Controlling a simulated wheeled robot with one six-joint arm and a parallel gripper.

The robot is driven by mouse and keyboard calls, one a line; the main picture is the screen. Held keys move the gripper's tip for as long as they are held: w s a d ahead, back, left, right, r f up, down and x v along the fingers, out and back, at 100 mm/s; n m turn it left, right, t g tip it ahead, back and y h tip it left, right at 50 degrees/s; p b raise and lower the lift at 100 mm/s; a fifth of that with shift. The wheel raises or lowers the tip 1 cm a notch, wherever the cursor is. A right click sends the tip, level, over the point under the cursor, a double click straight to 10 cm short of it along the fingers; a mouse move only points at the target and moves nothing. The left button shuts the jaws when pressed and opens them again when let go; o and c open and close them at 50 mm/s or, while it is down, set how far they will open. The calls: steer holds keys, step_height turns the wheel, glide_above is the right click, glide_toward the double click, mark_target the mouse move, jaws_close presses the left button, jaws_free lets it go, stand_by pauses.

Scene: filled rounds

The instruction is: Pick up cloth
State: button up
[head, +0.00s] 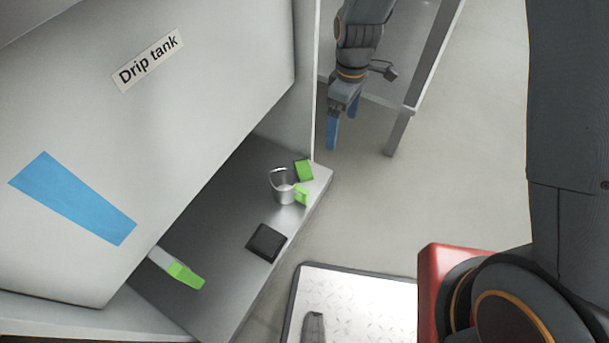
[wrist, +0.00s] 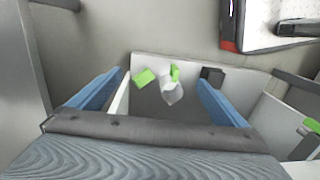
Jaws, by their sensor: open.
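A small green square (head: 303,170), which may be the folded cloth, lies on the grey shelf (head: 225,225) near its far end. It also shows in the wrist view (wrist: 145,78). A black square (head: 267,242) lies nearer on the same shelf; it shows in the wrist view too (wrist: 212,75). I cannot tell for certain which of the two is cloth. My gripper (head: 343,130) is open and empty, with blue fingers. It is apart from both squares, beyond the shelf's far end in the head view. In the wrist view the green square shows between the fingers (wrist: 160,80).
A metal cup (head: 283,190) with a green handle stands close beside the green square. A green-tipped tool (head: 178,268) lies under the white drip tank (head: 150,150), which overhangs the shelf. An upright white panel (head: 306,80) borders the far end. Open floor (head: 450,170) lies right.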

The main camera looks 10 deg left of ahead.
steer(key=w+a+f+n+b, duration=0.1)
steer(key=a+f+n+b, duration=0.3)
steer(key=f, duration=0.7)
steer(key=w+a+f+n+b, duration=0.15)
steer(key=a+f+b, duration=0.35)
steer(key=f, duration=0.5)
steer(key=n+b, duration=0.1)
steer(key=n, duration=0.2)
glide_above(299, 168)
steer(key=shift+t, duration=0.4)
steer(key=f, duration=0.5)
steer(key=shift+s+f, duration=0.1)
steer(key=shift+s, duration=0.15)
steer(key=shift+w+f+n, duration=0.1)
steer(key=shift+f+n, duration=0.15)
steer(key=shift+f, duration=0.15)
step_height(299, 168, down, 7)
steer(key=b, duration=0.3)
steer(key=c, duration=1.2)
steer(key=shift+c, duration=0.3)
steer(key=shift+r, duration=0.1)
